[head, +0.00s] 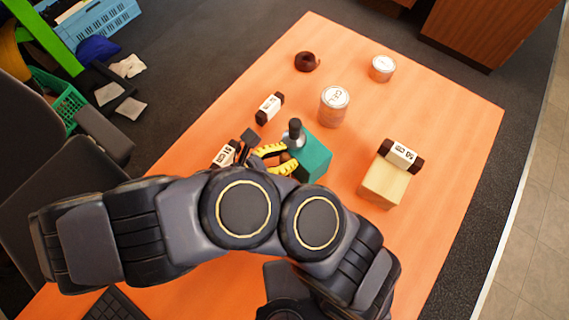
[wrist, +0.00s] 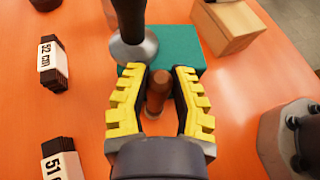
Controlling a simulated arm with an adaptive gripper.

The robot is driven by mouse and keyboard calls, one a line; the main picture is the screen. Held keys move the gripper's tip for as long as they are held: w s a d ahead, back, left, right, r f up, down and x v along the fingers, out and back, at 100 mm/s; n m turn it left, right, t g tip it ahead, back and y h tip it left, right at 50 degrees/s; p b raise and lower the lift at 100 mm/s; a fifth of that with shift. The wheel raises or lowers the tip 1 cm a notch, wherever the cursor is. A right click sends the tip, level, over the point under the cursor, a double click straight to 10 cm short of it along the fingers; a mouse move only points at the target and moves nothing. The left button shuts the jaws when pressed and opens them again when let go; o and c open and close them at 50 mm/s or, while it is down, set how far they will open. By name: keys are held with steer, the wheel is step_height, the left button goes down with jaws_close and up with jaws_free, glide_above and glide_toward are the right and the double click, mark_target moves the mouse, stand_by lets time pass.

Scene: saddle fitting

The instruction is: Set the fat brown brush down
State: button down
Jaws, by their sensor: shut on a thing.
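My gripper (head: 274,157) is near the middle of the table, beside a teal block. In the wrist view its yellow-padded fingers (wrist: 156,90) are shut on a short brown rod-like piece, which I take to be the fat brown brush (wrist: 157,92). The teal block (head: 313,157) lies just beyond the fingers. A black-handled tool with a round metal base (head: 295,133) stands upright at the block's edge.
Two cans (head: 334,105) (head: 382,68) and a brown roll (head: 307,62) stand farther back. The orange table (head: 450,110) is clear at right.

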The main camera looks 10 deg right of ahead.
steer(key=shift+r, duration=0.15)
steer(key=shift+r, duration=0.95)
steer(key=shift+s+a+r, duration=0.2)
steer(key=shift+a+r, duration=0.3)
steer(key=shift+r, duration=0.15)
steer(key=s+a, duration=0.3)
steer(key=a, duration=0.4)
steer(key=s+a, duration=0.3)
steer(key=a, duration=0.5)
steer(key=shift+s+a, duration=0.3)
steer(key=shift+s, duration=0.05)
